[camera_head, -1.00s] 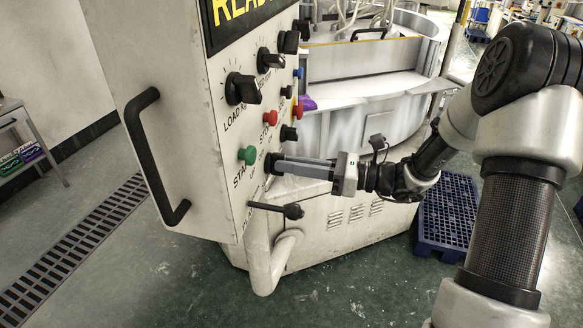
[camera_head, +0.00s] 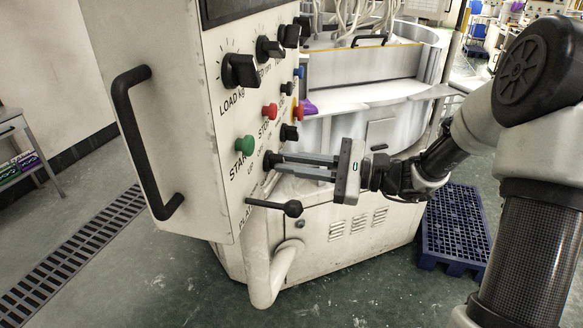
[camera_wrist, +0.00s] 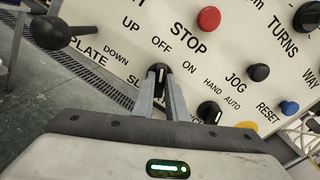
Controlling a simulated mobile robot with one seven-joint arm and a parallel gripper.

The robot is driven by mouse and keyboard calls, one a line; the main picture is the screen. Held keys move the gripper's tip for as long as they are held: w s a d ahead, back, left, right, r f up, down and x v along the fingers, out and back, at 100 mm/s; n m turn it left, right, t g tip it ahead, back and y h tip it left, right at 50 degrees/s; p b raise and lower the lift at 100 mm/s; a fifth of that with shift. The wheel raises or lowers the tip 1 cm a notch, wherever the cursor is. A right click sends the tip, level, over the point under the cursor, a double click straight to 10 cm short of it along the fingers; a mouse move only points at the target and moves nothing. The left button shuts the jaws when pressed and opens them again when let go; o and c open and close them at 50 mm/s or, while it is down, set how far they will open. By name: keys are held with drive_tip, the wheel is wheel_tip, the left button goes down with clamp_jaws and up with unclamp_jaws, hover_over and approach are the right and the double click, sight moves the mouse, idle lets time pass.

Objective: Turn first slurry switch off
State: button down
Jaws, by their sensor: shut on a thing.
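The slurry switch, a small black knob (camera_head: 267,161) with a white pointer line, sits low on the white control panel (camera_head: 205,120). In the wrist view the knob (camera_wrist: 158,70) lies between the OFF and ON labels. The lettering below it, starting "SL", is partly hidden by my fingers. My gripper (camera_head: 277,164) reaches the panel from the right. In the wrist view its two fingers (camera_wrist: 160,84) are shut on the knob, one on each side. The pointer line looks roughly upright there, nearer the OFF label.
A black-knobbed lever (camera_head: 291,208) sticks out just below my gripper. A second black switch (camera_wrist: 209,111), marked HAND and AUTO, is close by. A green button (camera_head: 245,145) and a red button (camera_head: 270,110) are above. A blue pallet (camera_head: 455,225) lies on the floor.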

idle(0.4)
drive_tip(key=c, duration=1.8)
unclamp_jaws()
drive_tip(key=shift+o, duration=0.2)
drive_tip(key=v, duration=1.7)
drive_tip(key=shift+d, duration=0.25)
drive_tip(key=shift+s+a, duration=0.1)
